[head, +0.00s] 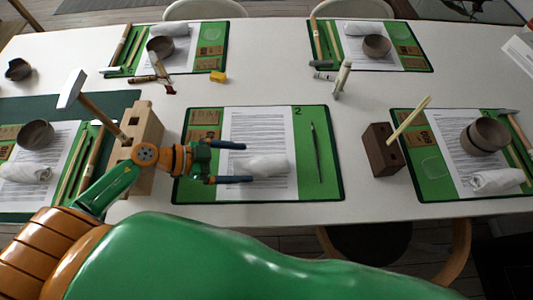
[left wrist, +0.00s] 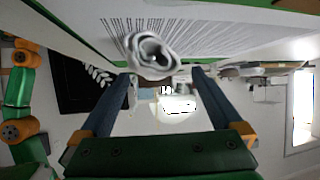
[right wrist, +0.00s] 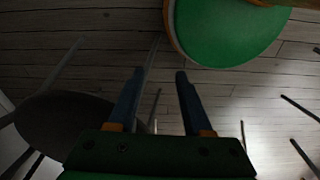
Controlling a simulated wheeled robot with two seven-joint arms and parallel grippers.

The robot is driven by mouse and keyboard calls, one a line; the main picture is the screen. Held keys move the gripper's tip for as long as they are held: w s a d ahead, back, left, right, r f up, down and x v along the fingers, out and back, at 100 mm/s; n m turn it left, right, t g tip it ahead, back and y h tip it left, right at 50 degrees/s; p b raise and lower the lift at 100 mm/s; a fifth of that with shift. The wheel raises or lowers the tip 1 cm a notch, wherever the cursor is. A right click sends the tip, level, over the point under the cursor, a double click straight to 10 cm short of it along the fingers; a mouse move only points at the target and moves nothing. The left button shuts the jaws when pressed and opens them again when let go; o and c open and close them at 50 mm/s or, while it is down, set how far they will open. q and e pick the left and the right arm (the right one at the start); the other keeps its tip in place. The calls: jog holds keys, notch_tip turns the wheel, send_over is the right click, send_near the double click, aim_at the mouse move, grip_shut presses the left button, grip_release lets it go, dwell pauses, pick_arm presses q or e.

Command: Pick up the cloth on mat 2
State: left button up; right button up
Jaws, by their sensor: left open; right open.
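A white rolled cloth (head: 266,165) lies on the printed sheet on mat 2 (head: 312,190), the green mat at the centre with the number 2 at its top. My left gripper (head: 237,163) is open over the left part of the sheet. Its two fingers point right toward the cloth, whose near end lies close to the fingertips. In the left wrist view the cloth (left wrist: 151,52) shows its rolled end just beyond and between the open fingers. My right gripper (right wrist: 155,75) is open and empty, with floor and chairs behind it; it is not in the head view.
A wooden block (head: 146,135) holding a hammer (head: 72,88) stands left of mat 2, beside my left arm. A dark block (head: 383,150) with a stick stands to the right. A thin tool (head: 316,150) lies on mat 2. Other set mats surround it.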

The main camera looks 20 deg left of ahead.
aim_at(252, 166)
pick_arm(q)
jog(key=d, duration=0.2)
jog(key=shift+s+d, duration=0.3)
jog(key=x, duration=0.4)
jog(key=shift+w+a+f, duration=0.1)
jog(key=shift+w, duration=0.1)
jog(key=shift+s, duration=0.2)
jog(key=c, duration=1.3)
pick_arm(e)
jog(key=shift+s+r, duration=0.1)
jog(key=shift+s, duration=0.85)
